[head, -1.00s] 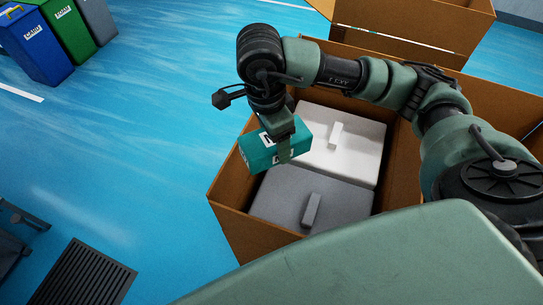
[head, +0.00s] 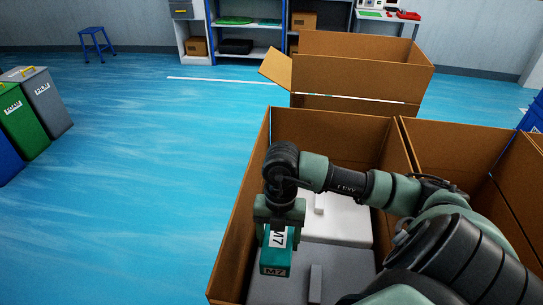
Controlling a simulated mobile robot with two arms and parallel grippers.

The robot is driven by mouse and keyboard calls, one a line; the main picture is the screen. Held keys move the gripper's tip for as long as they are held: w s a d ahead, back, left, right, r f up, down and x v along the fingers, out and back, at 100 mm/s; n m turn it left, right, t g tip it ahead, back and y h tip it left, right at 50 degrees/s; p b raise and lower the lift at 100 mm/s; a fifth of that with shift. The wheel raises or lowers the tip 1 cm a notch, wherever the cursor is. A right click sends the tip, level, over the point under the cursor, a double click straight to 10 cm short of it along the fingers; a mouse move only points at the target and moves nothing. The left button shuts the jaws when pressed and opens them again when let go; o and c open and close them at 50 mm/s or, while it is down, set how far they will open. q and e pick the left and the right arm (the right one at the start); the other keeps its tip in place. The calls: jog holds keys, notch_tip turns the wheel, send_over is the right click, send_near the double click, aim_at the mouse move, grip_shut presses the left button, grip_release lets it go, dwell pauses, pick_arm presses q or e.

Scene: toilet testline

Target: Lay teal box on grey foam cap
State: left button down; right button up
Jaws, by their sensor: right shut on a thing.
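The teal box (head: 274,259), with white M7 labels, hangs in my right gripper (head: 279,222), which is shut on it. The box is over the left part of a large open cardboard box. The grey foam cap (head: 342,277), a flat slab with a raised grey handle, lies inside that box at the near side. The teal box covers part of its far left corner in the picture. I cannot tell whether the two touch. A white foam cap (head: 345,223) lies beyond the grey one, partly behind my right arm. My left gripper is not in view.
The cardboard box walls (head: 243,205) rise around the caps. Another open cardboard box (head: 360,75) stands behind, and a neighbouring compartment (head: 450,150) is at right. Bins (head: 42,105) stand at far left. Shelves (head: 245,30) and a blue stool (head: 96,42) are at the back. The blue floor at left is clear.

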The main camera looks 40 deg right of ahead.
jog(key=shift+f, duration=0.4)
jog(key=shift+m, duration=0.3)
notch_tip(320, 180, down, 15)
jog(key=shift+r+p, duration=0.1)
jog(key=shift+p, duration=0.65)
jog(key=shift+f, duration=2.25)
jog(key=shift+f, duration=0.15)
jog(key=o, duration=1.7)
